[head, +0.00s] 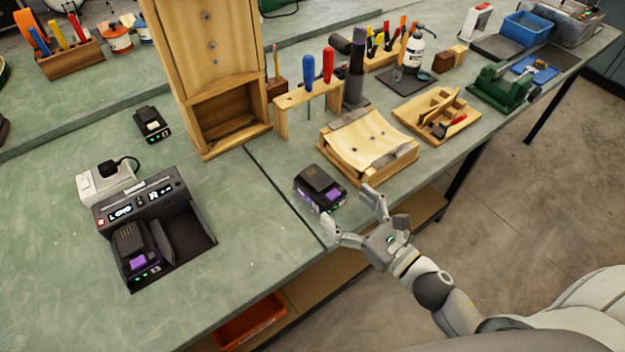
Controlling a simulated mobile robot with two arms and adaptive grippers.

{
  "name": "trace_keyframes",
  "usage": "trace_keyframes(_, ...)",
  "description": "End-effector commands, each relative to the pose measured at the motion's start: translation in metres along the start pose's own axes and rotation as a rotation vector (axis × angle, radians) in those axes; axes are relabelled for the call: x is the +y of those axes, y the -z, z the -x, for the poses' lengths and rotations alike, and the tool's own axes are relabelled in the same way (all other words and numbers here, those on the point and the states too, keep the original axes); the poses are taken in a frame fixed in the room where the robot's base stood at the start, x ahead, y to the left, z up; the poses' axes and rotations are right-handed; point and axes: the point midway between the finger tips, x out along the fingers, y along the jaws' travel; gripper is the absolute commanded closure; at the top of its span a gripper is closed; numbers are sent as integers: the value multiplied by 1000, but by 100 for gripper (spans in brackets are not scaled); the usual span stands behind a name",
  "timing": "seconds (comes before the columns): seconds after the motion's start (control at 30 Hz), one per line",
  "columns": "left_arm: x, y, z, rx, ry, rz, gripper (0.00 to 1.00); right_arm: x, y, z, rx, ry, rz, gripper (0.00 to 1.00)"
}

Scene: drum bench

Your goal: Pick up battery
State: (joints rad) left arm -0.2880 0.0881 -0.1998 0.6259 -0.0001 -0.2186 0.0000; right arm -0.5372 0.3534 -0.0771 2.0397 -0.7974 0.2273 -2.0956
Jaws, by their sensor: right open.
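A black battery (320,188) with a purple patch lies on the green bench top near its front edge. My right gripper (348,215) is open at the bench edge, its fingers just in front of and to the right of this battery; I cannot tell whether they touch it. A second battery with a purple patch (137,251) sits in the left slot of a black charger (180,237); the charger's right slot is empty. A third black battery (151,124) with small green lights stands further back on the left. My left gripper is not in view.
A wooden block with a curved top (368,143) stands just behind the near battery. A tall wooden box (215,75) and a screwdriver rack (300,95) stand behind. A white plug block (103,183) adjoins the charger. Bare bench lies between charger and near battery.

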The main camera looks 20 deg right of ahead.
Motion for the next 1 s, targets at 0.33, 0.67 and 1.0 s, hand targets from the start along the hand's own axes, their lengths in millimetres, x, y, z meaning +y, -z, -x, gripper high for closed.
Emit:
trace_keyframes(0.33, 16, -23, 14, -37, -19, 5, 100, -1, -1, -42, 0, 0, 0, 12)
trace_keyframes(0.67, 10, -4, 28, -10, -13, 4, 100, -5, -1, -72, -1, 1, -3, 12)
trace_keyframes(1.0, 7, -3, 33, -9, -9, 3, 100, -4, 3, -97, 1, 0, -3, 12)
